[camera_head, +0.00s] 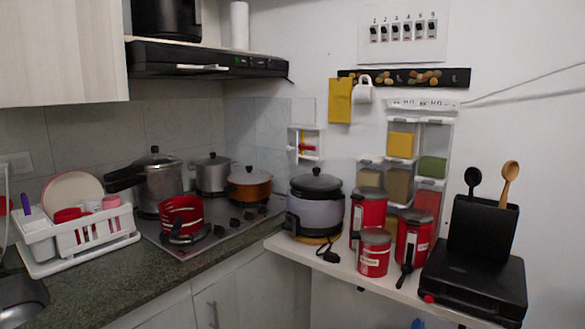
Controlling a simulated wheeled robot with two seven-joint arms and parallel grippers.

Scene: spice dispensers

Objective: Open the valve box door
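The valve box (320,155) is a small white frame on the back wall, right of the stove and above the black rice cooker. A red valve handle (307,148) and a yellow upright part show inside it. A pale square panel (302,109) is on the wall just above the box. I cannot tell whether it is the box's door or part of the wall, nor how the door stands. Neither of my grippers is in view.
A rice cooker (316,206) and red canisters (374,254) stand on the white shelf below the box. A glass panel (255,130) is left of it. Pots, including an orange one (250,187), sit on the stove (225,232). Spice dispensers (400,144) hang to the right.

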